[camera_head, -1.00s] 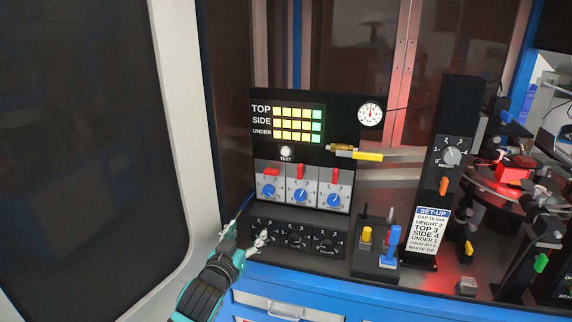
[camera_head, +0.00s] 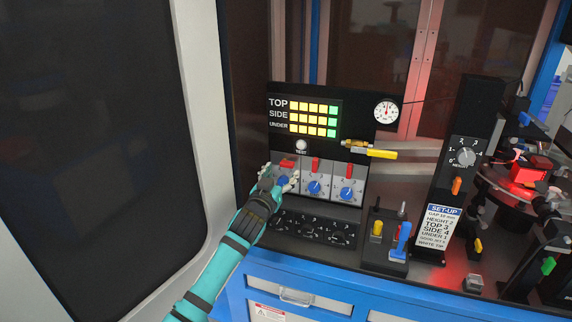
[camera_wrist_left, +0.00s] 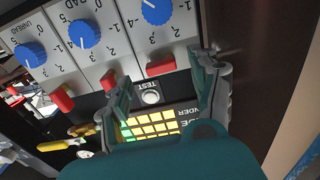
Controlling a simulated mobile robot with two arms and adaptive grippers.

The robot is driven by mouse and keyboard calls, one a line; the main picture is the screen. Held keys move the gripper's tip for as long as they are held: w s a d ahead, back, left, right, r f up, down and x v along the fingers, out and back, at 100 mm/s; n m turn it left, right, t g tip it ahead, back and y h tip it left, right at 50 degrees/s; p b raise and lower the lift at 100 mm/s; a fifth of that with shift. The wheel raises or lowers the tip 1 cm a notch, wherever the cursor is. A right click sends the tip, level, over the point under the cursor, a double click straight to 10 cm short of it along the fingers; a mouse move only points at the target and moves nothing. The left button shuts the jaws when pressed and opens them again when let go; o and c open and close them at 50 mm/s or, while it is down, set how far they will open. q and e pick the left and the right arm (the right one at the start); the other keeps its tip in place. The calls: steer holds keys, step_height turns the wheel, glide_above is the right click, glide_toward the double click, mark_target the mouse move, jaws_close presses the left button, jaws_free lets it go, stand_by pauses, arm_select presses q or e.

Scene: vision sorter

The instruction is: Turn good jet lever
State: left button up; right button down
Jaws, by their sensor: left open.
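A yellow-handled lever (camera_head: 377,153) on a brass valve sticks out to the right from the black panel (camera_head: 330,95), below the round gauge (camera_head: 386,111). It also shows in the left wrist view (camera_wrist_left: 53,145), at lower left. I cannot read a label naming it the good jet lever. My left gripper (camera_head: 284,176) is open in front of the leftmost blue knob, left of and below the lever. In the wrist view its fingers (camera_wrist_left: 163,80) are apart, with a red tab (camera_wrist_left: 160,68) and the TEST button (camera_wrist_left: 150,98) showing between them. My right gripper is out of view.
A box with a blue lever (camera_head: 401,240) and a yellow lever (camera_head: 377,229) stands at lower right of the panel. A dark post (camera_head: 478,125) with a set-up card (camera_head: 439,226) is further right. Black dials (camera_head: 306,228) sit below the knobs.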

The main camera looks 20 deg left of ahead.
mark_target(286, 167)
arm_select(q)
steer(key=shift+w+d+p, duration=0.1)
steer(key=shift+w+p, duration=0.2)
steer(key=shift+w, duration=1.85)
steer(key=shift+c, duration=0.3)
steer(key=c, duration=1.1)
steer(key=shift+o, duration=0.2)
